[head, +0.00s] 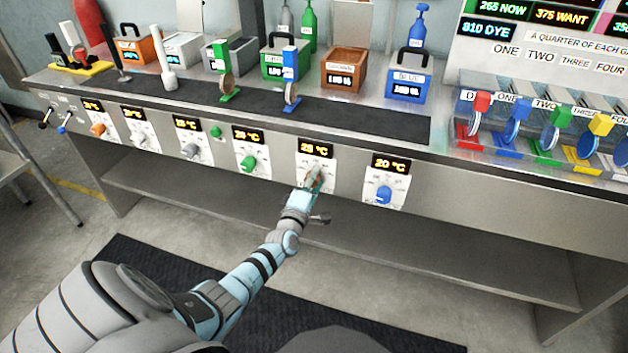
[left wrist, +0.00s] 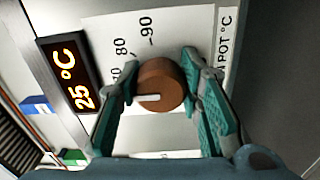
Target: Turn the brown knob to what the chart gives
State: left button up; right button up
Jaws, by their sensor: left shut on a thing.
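The brown knob (left wrist: 162,84) sits on a white dial plate (left wrist: 185,30) with 80 and 90 marks; its white pointer line points left in the left wrist view, toward the display. The display (left wrist: 70,73) reads 25 °C; it also shows in the head view (head: 316,148). My left gripper (left wrist: 160,76) is shut on the brown knob, one teal finger on each side. In the head view the gripper (head: 312,184) covers most of the knob. The board (head: 548,45) at upper right shows 265 NOW, 375 WANT and 810 DYE. My right gripper is not in view.
A blue knob (head: 384,194) under a 20 °C display stands right of the brown one, a green knob (head: 249,163) left. Above, the bench holds a brown box (head: 345,67), a blue box (head: 408,80) and upright paddles. A lower shelf (head: 400,245) runs beneath.

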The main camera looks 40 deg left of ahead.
pick_arm(q)
jog(key=o, duration=1.2)
jog(key=v, duration=1.2)
